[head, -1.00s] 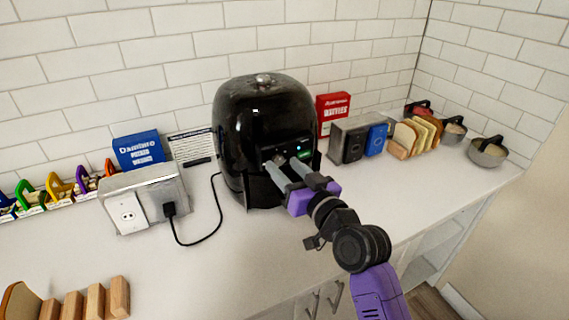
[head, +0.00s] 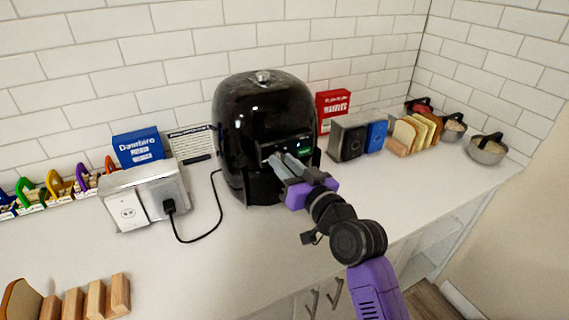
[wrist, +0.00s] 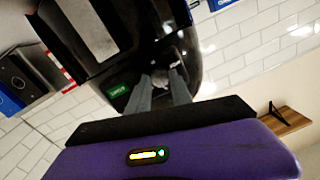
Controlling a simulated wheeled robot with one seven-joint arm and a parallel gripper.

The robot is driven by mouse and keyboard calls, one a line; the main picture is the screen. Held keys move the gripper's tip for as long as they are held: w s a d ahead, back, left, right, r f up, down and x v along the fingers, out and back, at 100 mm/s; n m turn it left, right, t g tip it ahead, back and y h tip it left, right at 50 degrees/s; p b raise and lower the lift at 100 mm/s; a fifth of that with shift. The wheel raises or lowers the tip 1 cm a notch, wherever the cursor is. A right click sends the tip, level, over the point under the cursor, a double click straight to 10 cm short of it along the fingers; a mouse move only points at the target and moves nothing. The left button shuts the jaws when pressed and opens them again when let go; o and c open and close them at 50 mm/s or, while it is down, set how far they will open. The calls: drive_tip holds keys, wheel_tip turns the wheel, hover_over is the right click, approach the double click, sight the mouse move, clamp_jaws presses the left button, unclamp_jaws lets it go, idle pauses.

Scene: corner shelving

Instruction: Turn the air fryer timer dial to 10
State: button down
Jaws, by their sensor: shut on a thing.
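The black air fryer (head: 262,115) stands upright on the counter against the tiled wall. Its dark front fills the upper part of the wrist view (wrist: 100,68). My gripper (head: 281,158) reaches its front panel from the front right. In the wrist view my two grey fingers (wrist: 160,82) are close together, shut on the timer dial (wrist: 161,75). The dial is mostly hidden by the fingertips, and I cannot read its setting. A small green label (wrist: 118,90) shows beside the fingers on the panel.
A power cord (head: 217,205) runs from the fryer to the outlet box (head: 145,197) at left. A grey box (head: 349,140), blue box (head: 376,136), bread rack (head: 412,137) and bowls (head: 487,150) stand at right. The counter front is mostly clear.

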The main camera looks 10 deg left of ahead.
drive_tip(key=m+p, duration=0.2)
drive_tip(key=m, duration=0.9)
drive_tip(key=shift+f+m+t, duration=0.1)
drive_tip(key=shift+m+t, duration=0.3)
idle(0.4)
drive_tip(key=c, duration=1.1)
unclamp_jaws()
drive_tip(key=shift+c, duration=0.2)
drive_tip(key=b+v, duration=0.1)
drive_tip(key=v, duration=0.6)
drive_tip(key=shift+s+d, duration=0.3)
drive_tip(key=shift+s, duration=0.05)
